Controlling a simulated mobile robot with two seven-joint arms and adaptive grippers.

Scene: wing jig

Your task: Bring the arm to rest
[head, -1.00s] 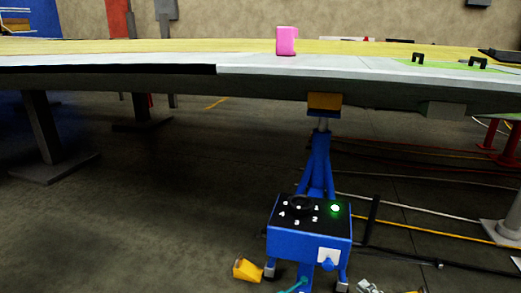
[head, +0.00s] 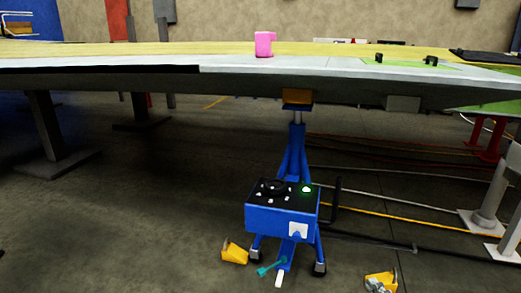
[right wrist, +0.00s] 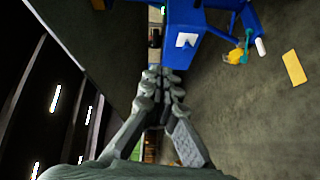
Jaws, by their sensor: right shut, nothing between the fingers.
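My right gripper (right wrist: 158,78) reaches up the middle of the right wrist view, its grey fingers closed together with nothing between them. Its tips point toward the blue box of the jack (right wrist: 183,40) and appear to overlap its lower left; whether they touch it cannot be told. My left gripper is in neither view.
A yellow chock (head: 235,252) lies left of the jack's feet, and a teal handle (head: 268,268) is in front. Cables and a black post (head: 335,200) are to the right. A pink mug (head: 263,44) stands on the wing.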

